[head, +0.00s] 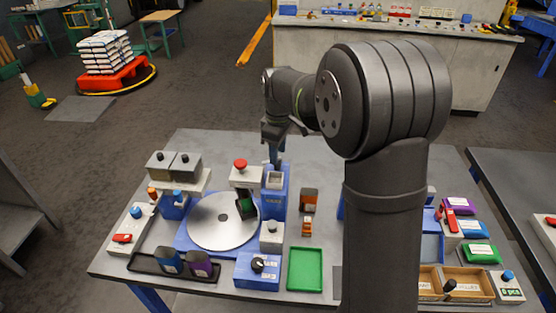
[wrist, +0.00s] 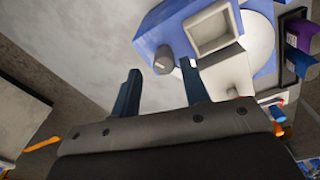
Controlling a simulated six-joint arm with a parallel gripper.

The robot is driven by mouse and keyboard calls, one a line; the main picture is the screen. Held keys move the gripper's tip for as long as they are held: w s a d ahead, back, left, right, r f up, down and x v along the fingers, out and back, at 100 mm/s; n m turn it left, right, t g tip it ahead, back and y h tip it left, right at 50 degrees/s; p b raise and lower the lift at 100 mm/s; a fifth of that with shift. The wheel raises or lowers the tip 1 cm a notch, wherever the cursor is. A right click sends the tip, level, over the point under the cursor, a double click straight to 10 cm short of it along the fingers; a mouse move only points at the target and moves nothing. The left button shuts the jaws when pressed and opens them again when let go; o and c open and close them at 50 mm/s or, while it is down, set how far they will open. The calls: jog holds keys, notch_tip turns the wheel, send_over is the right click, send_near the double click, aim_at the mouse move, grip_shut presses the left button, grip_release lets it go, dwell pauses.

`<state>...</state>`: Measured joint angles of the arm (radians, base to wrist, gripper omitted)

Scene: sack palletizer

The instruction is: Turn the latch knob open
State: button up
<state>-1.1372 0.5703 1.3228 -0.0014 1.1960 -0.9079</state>
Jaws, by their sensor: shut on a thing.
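The latch knob (wrist: 164,58) is a small grey cylinder on the face of the blue tower (wrist: 165,30). In the wrist view it sits between the tips of my gripper's two blue fingers (wrist: 160,67). My gripper is shut on it, though part of the contact is hard to see. In the head view my gripper (head: 274,150) points down at the far side of the blue tower (head: 275,203), which has a square white hopper (head: 275,178) on top. The knob is hidden there, so how far it is turned cannot be told.
A silver turntable (head: 215,222) with a red-buttoned press (head: 241,175) stands left of the tower. A blue box with a black knob (head: 258,268) and a green tray (head: 305,270) are in front. My arm hides part of the table's right side.

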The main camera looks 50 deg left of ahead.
jog(key=f, duration=0.2)
jog(key=s+f, duration=0.1)
jog(key=shift+d+f+h, duration=0.3)
jog(key=shift+d, duration=0.05)
jog(key=r, duration=0.1)
jog(key=a+r, duration=0.1)
jog(key=shift+w+a+r, duration=0.15)
jog(key=shift+w+r, duration=0.15)
jog(key=shift+w, duration=0.05)
jog(key=shift+w+r, duration=0.1)
jog(key=shift+r, duration=0.65)
notch_tip(320, 180, up, 19)
dwell(0.7)
jog(key=shift+r, duration=0.1)
notch_tip(320, 180, up, 12)
jog(key=shift+d, duration=0.25)
dwell(0.6)
